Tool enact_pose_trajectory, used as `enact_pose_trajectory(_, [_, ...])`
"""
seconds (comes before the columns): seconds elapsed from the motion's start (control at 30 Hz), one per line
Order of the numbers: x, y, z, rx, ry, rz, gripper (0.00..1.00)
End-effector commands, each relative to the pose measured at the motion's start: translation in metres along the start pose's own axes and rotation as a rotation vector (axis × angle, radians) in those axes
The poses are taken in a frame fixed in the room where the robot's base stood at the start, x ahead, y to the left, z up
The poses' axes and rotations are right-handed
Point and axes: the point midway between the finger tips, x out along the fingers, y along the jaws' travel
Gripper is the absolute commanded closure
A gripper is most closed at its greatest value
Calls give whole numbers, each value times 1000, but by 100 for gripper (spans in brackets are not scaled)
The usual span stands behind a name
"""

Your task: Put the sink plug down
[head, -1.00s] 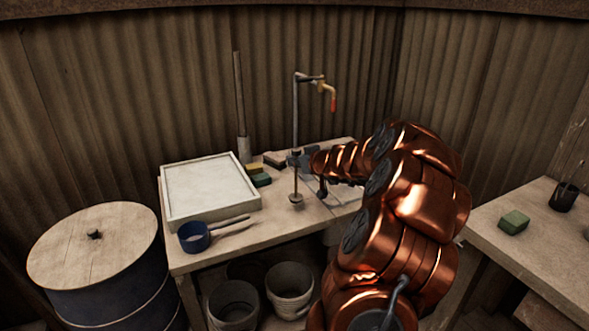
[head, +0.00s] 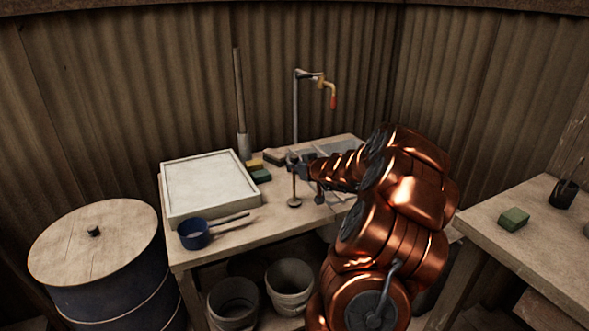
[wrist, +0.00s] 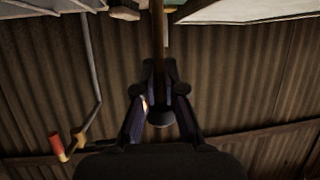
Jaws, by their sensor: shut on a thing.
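The sink plug (head: 294,202) is a thin upright rod with a small round disc at its lower end. My gripper (head: 293,164) is shut on its upper part, over the worktable (head: 254,228) between the white-topped tray and the sink. The disc is at or just above the tabletop; I cannot tell whether it touches. In the dark wrist view, the fingers of my gripper (wrist: 157,95) close around the plug, with a dark round end (wrist: 160,118) between them. The sink (head: 335,150) is partly hidden behind my arm.
A white-topped tray (head: 208,188), a blue pan (head: 194,234) and a green-and-yellow sponge (head: 261,176) lie to the left. A tap (head: 296,110) rises behind. Buckets (head: 289,284) stand below. A side table (head: 540,245) is at right.

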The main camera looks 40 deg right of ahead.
Motion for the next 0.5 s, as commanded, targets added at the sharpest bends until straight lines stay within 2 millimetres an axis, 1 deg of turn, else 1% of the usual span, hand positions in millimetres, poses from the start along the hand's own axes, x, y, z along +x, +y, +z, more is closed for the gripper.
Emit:
enact_pose_trajectory(0.07, [1,0,2,0,1,0,100])
enact_pose_trajectory(0.1, [0,0,1,0,1,0,90])
enact_pose_trajectory(0.3, [0,0,1,0,0,0,69])
enact_pose_trajectory(0.33, [0,0,1,0,0,0,67])
enact_pose_trajectory(0.5, [0,0,1,0,0,0,67])
